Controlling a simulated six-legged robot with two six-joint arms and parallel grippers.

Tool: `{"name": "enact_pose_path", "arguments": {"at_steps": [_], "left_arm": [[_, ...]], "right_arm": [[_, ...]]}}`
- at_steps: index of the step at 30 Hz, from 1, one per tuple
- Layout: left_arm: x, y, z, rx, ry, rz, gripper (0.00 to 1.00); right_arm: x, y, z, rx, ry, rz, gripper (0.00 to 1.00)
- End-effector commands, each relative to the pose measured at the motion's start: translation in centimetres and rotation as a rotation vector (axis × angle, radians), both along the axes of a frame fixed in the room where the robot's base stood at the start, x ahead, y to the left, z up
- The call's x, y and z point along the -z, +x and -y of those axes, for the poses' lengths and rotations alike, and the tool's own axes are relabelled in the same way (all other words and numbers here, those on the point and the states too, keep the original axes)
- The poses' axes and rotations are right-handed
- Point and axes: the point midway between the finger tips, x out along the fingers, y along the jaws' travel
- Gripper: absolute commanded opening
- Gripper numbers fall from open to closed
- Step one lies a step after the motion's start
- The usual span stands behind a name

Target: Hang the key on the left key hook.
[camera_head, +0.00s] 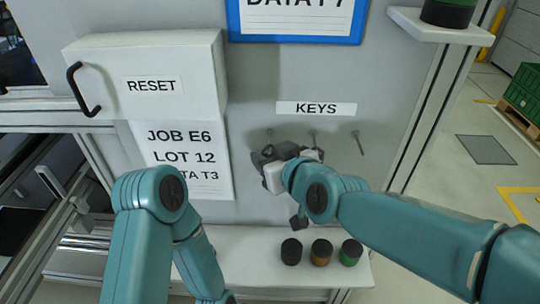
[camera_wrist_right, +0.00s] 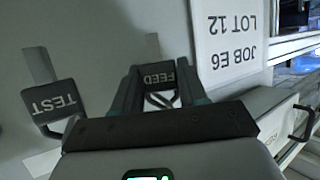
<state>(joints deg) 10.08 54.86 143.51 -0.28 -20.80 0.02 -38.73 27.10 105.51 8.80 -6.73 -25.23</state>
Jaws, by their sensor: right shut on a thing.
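My right gripper (camera_head: 264,158) is at the wall panel, just below the left key hook (camera_head: 270,134). In the right wrist view its fingers (camera_wrist_right: 160,88) are shut on a dark key tag reading FEED (camera_wrist_right: 158,76), with a thin wire loop beside it. I cannot tell whether that loop is around the hook or apart from it. A second tag reading TEST (camera_wrist_right: 50,102) hangs beside it in the right wrist view, which is upside down. The middle hook (camera_head: 313,135) and right hook (camera_head: 357,141) show too. My left gripper is out of view.
A KEYS label (camera_head: 316,108) is above the hooks. A white RESET box (camera_head: 150,70) with a black handle and a job sheet (camera_head: 183,160) are on the left. Several small jars (camera_head: 321,252) stand on the lower shelf (camera_head: 250,262). A small shelf (camera_head: 440,27) juts out upper right.

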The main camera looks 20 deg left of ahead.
Motion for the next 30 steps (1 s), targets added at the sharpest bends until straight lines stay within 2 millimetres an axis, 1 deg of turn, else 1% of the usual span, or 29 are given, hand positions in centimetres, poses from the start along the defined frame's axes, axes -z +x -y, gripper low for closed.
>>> {"name": "enact_pose_path", "arguments": {"at_steps": [1,3,11,14,17,20,24,30], "left_arm": [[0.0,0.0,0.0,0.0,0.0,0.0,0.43],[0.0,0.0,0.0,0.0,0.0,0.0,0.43],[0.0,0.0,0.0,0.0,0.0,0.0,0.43],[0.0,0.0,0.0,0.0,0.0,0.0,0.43],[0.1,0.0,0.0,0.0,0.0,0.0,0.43],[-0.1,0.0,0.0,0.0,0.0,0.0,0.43],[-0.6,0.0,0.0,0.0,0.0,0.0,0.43],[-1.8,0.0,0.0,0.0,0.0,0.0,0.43]], "right_arm": [[0.0,0.0,0.0,0.0,0.0,0.0,0.52],[0.0,0.0,0.0,0.0,0.0,0.0,0.72],[0.0,0.0,0.0,0.0,0.0,0.0,0.72],[-0.3,-0.3,0.4,0.0,0.001,0.001,0.72],[-0.9,-1.2,1.3,0.001,0.003,0.002,0.72],[-1.9,-2.7,2.9,0.001,0.003,0.004,0.72],[-3.5,-5.2,5.5,0.001,0.003,0.004,0.72],[-5.4,-8.4,8.6,0.001,0.003,0.003,0.72]]}}
